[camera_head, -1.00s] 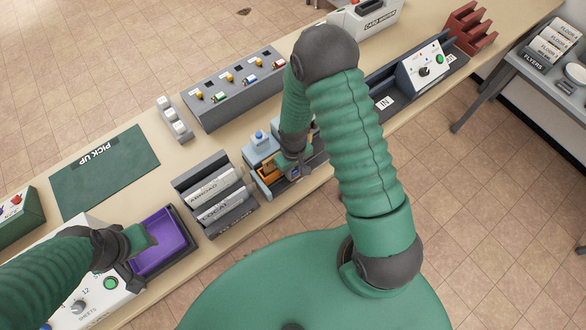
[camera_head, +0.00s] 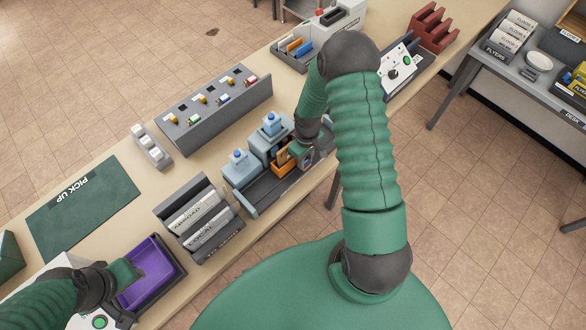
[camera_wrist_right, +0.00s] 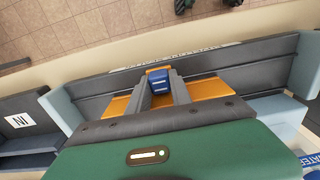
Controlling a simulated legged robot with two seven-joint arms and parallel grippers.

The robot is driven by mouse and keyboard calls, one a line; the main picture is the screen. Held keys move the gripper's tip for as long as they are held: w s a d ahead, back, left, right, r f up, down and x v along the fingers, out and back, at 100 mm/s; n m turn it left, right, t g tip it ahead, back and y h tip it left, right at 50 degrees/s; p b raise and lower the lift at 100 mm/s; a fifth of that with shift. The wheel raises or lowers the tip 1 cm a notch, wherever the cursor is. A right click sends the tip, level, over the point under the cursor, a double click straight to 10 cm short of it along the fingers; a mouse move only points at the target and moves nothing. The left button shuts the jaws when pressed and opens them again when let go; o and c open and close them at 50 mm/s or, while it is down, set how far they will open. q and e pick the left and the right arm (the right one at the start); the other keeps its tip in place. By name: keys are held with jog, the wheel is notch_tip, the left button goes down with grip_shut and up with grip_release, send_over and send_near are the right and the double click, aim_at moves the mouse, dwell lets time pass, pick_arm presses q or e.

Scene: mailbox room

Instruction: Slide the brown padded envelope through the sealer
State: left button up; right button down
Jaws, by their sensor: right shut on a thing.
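My right gripper (camera_head: 296,152) is shut in the long dark tray (camera_head: 258,199) with pale blue ends. In the right wrist view its fingers (camera_wrist_right: 162,92) close on a small blue piece (camera_wrist_right: 160,80) on an orange-brown piece (camera_wrist_right: 118,104). The orange-brown piece (camera_head: 285,165) also shows in the head view. I cannot tell whether it is the padded envelope. The likely sealer, a dark unit with a white panel (camera_head: 397,66) and green button, stands to the right, partly behind my arm. Its IN label (camera_wrist_right: 19,121) shows in the wrist view. My left gripper (camera_head: 125,272) is at the purple tray (camera_head: 155,262); its opening is unclear.
Two blue-knobbed pale blocks (camera_head: 240,168) stand behind the dark tray. A grey rack (camera_head: 198,215) with labelled slots is to its left. A grey peg box (camera_head: 215,108) stands behind. The green pick-up mat (camera_head: 88,205) is bare. A red rack (camera_head: 433,28) is far right.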

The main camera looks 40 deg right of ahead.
jog(key=d, duration=0.5)
jog(key=w+d, duration=0.1)
jog(key=d, duration=0.2)
jog(key=shift+r+b, duration=0.1)
jog(key=shift+b, duration=0.3)
jog(key=shift+d, duration=0.25)
jog(key=shift+r, duration=0.1)
jog(key=shift+w, duration=0.1)
jog(key=c, duration=1.3)
grip_release()
jog(key=shift+d, duration=0.1)
jog(key=shift+o, duration=0.7)
jog(key=shift+d, duration=0.1)
jog(key=shift+f, duration=0.2)
